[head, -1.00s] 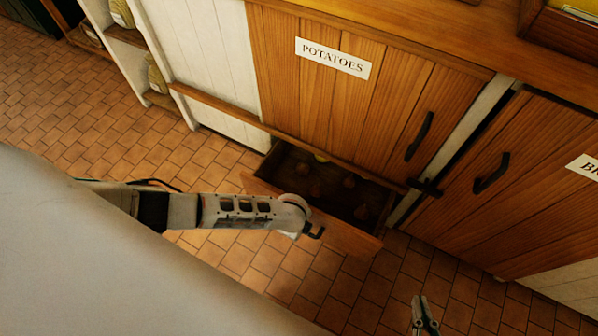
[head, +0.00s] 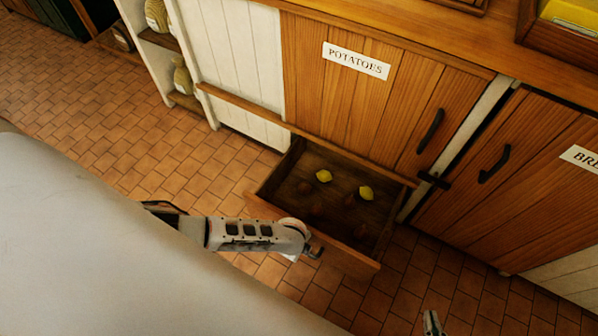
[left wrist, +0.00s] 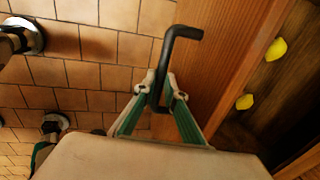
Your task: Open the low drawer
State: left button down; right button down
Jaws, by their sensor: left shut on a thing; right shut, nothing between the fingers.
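The low drawer (head: 262,208) is pulled out below the cupboard labelled potatoes. Inside it lie two yellow lemons (head: 366,193) and several dark brown round things. My left arm reaches to the drawer front in the head view, where its gripper (head: 309,253) is partly hidden by the wrist. In the left wrist view my left gripper (left wrist: 168,92) is shut on the dark bent handle (left wrist: 185,33) of the drawer, beside the wooden front. My right gripper (head: 432,318) is shut and empty over the floor at the bottom edge of the head view.
The potatoes cupboard door (head: 350,105) and the right-hand cupboard door (head: 510,165) are closed above and beside the drawer. Open shelves with sacks (head: 183,80) stand at the upper left. Tiled floor (head: 165,165) is clear left of the drawer.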

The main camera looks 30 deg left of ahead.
pick_arm(q)
jog(key=shift+s+d+f, duration=0.1)
jog(key=shift+d, duration=0.05)
jog(key=c, duration=2.1)
grip_release()
jog(key=shift+c, duration=0.2)
jog(key=shift+o, duration=0.2)
notch_tip(320, 180, up, 12)
jog(key=s, duration=0.2)
